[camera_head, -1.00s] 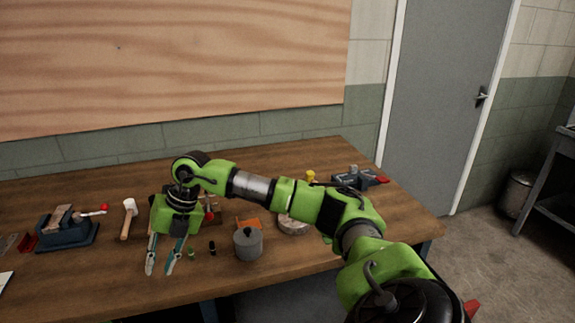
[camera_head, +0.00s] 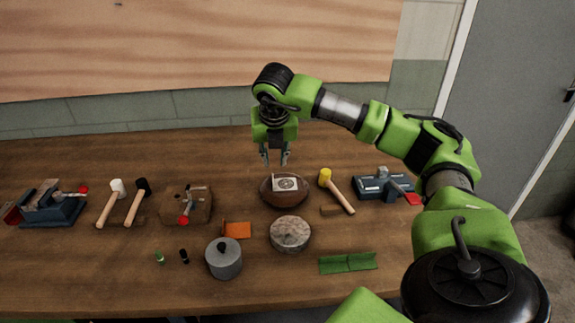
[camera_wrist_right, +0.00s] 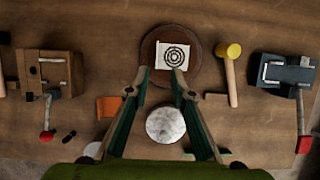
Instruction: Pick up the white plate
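The white plate (camera_head: 286,184) is a small square piece with dark concentric rings on it. It lies in a round brown bowl (camera_head: 267,199) near the middle of the table. The right wrist view also shows the plate (camera_wrist_right: 173,56) in the bowl (camera_wrist_right: 149,48). My right gripper (camera_head: 275,160) points down and hangs over the bowl, just behind the plate in the head view. Its fingers are apart with nothing between them; in the right wrist view the fingertips (camera_wrist_right: 161,74) lie near the plate's lower edge. My left gripper is out of view.
A yellow-headed mallet (camera_head: 340,189) and a blue vise (camera_head: 380,186) lie right of the bowl. A round pale block (camera_head: 290,234), a grey lidded pot (camera_head: 223,260) and a green strip (camera_head: 348,262) are in front.

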